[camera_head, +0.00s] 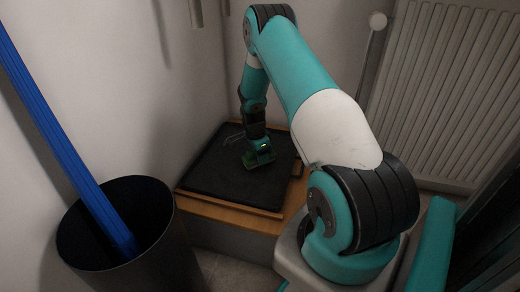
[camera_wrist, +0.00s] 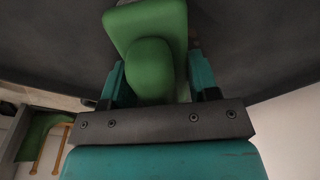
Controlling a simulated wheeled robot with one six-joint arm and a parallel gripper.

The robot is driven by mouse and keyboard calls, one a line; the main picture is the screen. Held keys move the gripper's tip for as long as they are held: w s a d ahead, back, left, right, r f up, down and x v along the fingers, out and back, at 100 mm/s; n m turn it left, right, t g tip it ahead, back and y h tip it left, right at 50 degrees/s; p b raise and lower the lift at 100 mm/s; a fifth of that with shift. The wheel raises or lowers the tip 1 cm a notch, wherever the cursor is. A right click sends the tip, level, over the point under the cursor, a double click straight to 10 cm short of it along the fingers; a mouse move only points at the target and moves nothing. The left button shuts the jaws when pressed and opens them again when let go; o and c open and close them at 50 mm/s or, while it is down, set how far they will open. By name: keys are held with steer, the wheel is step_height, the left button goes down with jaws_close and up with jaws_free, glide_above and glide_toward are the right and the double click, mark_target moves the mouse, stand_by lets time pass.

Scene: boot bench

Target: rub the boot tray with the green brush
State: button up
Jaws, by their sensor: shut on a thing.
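The boot tray (camera_head: 222,178) is a dark, flat tray on a wooden bench top in the head view. Its dark surface also fills the upper part of the wrist view (camera_wrist: 60,45). My gripper (camera_head: 257,150) is over the tray, pointing down. In the wrist view my gripper (camera_wrist: 158,85) is shut on the green brush (camera_wrist: 150,62), with a finger on each side of its rounded handle. In the head view the green brush (camera_head: 260,158) is low at the tray's surface. Its underside is hidden, so I cannot tell whether it touches the tray.
A dark round bin (camera_head: 175,255) with a blue pole (camera_head: 65,150) stands at the lower left. The wooden bench (camera_head: 230,213) shows around the tray, against the walls. A white radiator (camera_head: 445,90) is at the right. A green item (camera_wrist: 38,135) shows at lower left in the wrist view.

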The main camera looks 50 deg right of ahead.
steer(key=shift+s+a+p, duration=0.3)
steer(key=shift+s+a, duration=0.05)
steer(key=shift+a, duration=0.4)
steer(key=shift+w+a+f, duration=0.15)
steer(key=shift+w+a, duration=0.15)
steer(key=shift+w, duration=0.45)
steer(key=shift+w+d, duration=0.4)
steer(key=shift+d, duration=0.45)
steer(key=shift+w+d, duration=0.35)
steer(key=shift+d, duration=0.5)
steer(key=shift+r, duration=0.3)
steer(key=shift+s+a+p, duration=0.25)
steer(key=shift+a+p, duration=0.15)
steer(key=shift+a, duration=0.1)
steer(key=shift+s+a+p, duration=0.2)
steer(key=shift+a+p, duration=0.2)
steer(key=shift+a, duration=0.1)
steer(key=shift+s+a+f+p, duration=0.2)
steer(key=shift+s+a+p, duration=0.1)
steer(key=shift+a, duration=0.4)
step_height(320, 180, up, 6)
steer(key=p, duration=0.5)
